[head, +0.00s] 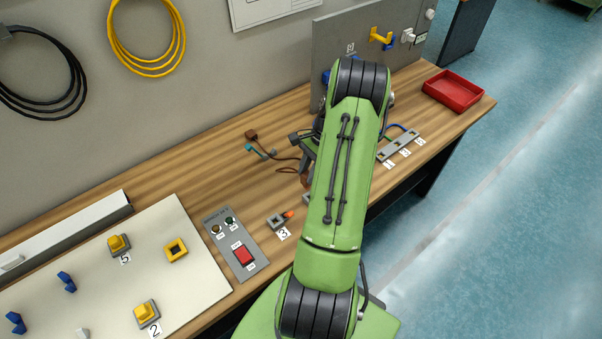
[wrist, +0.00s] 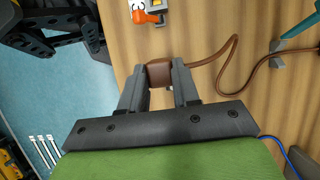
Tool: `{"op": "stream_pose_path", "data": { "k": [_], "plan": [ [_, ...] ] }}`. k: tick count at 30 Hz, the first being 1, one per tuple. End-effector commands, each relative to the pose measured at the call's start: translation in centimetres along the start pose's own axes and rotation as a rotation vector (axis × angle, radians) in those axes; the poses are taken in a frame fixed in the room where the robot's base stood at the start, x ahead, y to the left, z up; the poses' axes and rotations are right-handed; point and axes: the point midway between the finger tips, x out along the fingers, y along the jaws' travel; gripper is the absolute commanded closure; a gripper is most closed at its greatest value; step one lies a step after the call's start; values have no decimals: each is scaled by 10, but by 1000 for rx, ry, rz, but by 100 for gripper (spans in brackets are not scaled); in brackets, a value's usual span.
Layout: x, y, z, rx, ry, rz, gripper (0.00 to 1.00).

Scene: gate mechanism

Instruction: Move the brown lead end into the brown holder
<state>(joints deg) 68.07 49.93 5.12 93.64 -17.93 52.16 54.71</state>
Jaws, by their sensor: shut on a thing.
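My gripper (wrist: 160,76) is shut on the brown lead end (wrist: 158,72), a small brown block between its two grey fingers in the wrist view. The brown cable (wrist: 232,52) runs from it to the right and bends toward a grey clip (wrist: 277,55). In the head view my arm hides most of the gripper, and the brown cable (head: 285,158) shows left of it. A brown block (head: 251,134) stands at the cable's far end there. I cannot make out the brown holder for certain; my arm covers part of the bench.
A teal piece (head: 262,152) lies by the cable. A grey socket strip (head: 399,147) with wires is right of my arm, and a red tray (head: 453,91) is at the far right.

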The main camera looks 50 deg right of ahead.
Motion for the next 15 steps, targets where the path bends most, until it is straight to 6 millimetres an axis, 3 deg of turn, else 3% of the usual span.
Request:
{"op": "stream_pose_path", "data": {
  "k": [15],
  "plan": [
    [-32,2,-40,2,0,1,100]
  ]
}}
